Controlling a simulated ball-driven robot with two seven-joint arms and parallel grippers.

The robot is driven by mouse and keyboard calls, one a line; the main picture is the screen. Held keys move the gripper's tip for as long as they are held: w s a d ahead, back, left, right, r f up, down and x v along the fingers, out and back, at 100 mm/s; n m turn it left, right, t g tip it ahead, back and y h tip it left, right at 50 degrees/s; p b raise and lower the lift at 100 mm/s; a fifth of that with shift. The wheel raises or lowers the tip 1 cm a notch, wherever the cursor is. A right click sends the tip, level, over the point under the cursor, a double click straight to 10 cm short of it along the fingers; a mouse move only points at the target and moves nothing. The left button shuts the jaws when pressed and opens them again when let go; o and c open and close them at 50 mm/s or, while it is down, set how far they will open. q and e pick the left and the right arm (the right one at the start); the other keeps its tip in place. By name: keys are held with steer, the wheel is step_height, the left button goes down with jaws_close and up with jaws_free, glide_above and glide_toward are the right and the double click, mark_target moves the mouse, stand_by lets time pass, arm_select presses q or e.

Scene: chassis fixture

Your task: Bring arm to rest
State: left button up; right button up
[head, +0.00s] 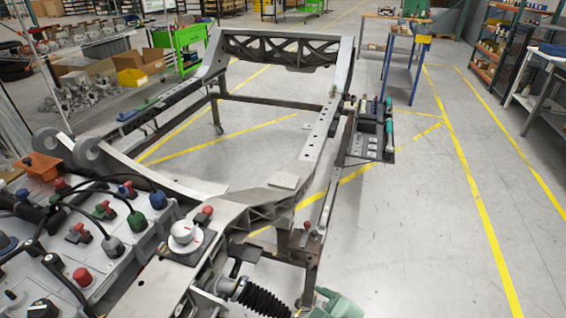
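The task names only my arm, and I make out neither arm nor gripper clearly in the head view. The large metal chassis frame (232,190) fills the middle and runs away from me to a cross-braced end (280,50). A pale green part (335,304) shows at the bottom edge, cut off by the picture; I cannot tell what it belongs to. Nothing is seen held.
A grey panel with knobs and cables (100,245) covers the lower left. A tool tray (370,140) hangs at the frame's right side. A green cart (185,45), blue stand (400,65) and shelves (495,40) stand behind. The floor (430,240) at right is clear.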

steer(key=s+d+m+g+h, duration=0.1)
steer(key=s+d+m+h, duration=0.2)
steer(key=d, duration=0.5)
steer(key=s+d+g+h, duration=0.1)
steer(key=s+d+h, duration=0.35)
steer(key=d, duration=0.35)
steer(key=s+d+m+h, duration=0.2)
steer(key=s+d, duration=0.3)
steer(key=d, duration=0.3)
steer(key=s+a+f+g+y, duration=0.1)
steer(key=s+a+f, duration=0.1)
steer(key=f, duration=1)
steer(key=s+a+f+g+y, duration=0.2)
steer(key=f, duration=1)
steer(key=s+f+m+g, duration=0.1)
steer(key=s+f, duration=0.7)
steer(key=s, duration=0.2)
steer(key=s+f+m+g+y, duration=0.1)
steer(key=s+f+m+g, duration=0.1)
steer(key=s+f, duration=0.6)
steer(key=s, duration=0.3)
steer(key=shift+a+f, duration=0.15)
steer(key=shift+f, duration=0.05)
